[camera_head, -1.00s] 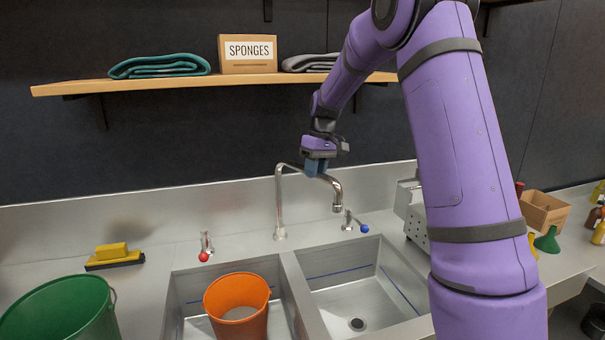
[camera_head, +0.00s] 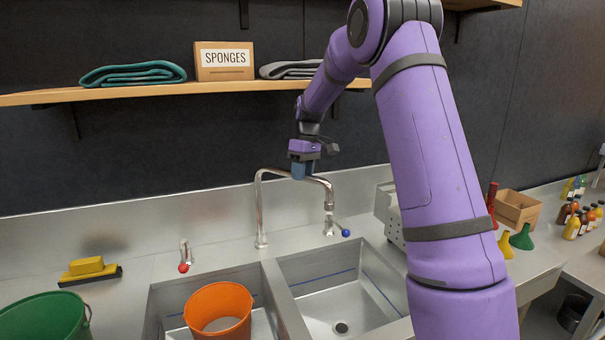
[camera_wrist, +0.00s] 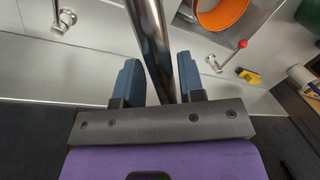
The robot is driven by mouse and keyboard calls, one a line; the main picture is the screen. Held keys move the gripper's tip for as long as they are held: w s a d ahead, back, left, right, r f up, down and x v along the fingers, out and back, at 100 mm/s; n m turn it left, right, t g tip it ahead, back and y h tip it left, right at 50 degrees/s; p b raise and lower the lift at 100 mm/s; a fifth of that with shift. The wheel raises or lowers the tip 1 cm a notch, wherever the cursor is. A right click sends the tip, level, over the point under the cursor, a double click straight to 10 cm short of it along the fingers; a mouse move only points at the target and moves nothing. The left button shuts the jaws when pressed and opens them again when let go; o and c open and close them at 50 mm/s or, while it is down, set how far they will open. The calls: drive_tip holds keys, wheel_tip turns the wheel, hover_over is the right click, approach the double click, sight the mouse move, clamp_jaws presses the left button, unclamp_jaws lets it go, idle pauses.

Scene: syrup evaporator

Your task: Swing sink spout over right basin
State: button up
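The chrome sink spout (camera_head: 260,205) rises from the deck behind the two basins, bends over and reaches to the right. Its downturned tip (camera_head: 329,204) lies to the right of its base, toward the right basin (camera_head: 320,300), which is empty. The left basin (camera_head: 163,300) holds an orange bucket (camera_head: 218,308). My gripper (camera_head: 302,172) is at the top run of the spout. In the wrist view my gripper (camera_wrist: 158,80) has its two blue fingers apart, one on each side of the spout pipe (camera_wrist: 150,40). Finger contact is hard to tell.
A red-knobbed tap (camera_head: 185,258) and a blue-knobbed tap (camera_head: 336,228) stand on the deck. A shelf (camera_head: 120,93) hangs above with towels and a sponges box (camera_head: 224,60). A green bucket (camera_head: 45,318) and a yellow sponge (camera_head: 87,267) are at left.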

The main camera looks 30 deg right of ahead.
drive_tip(key=shift+o, duration=0.8)
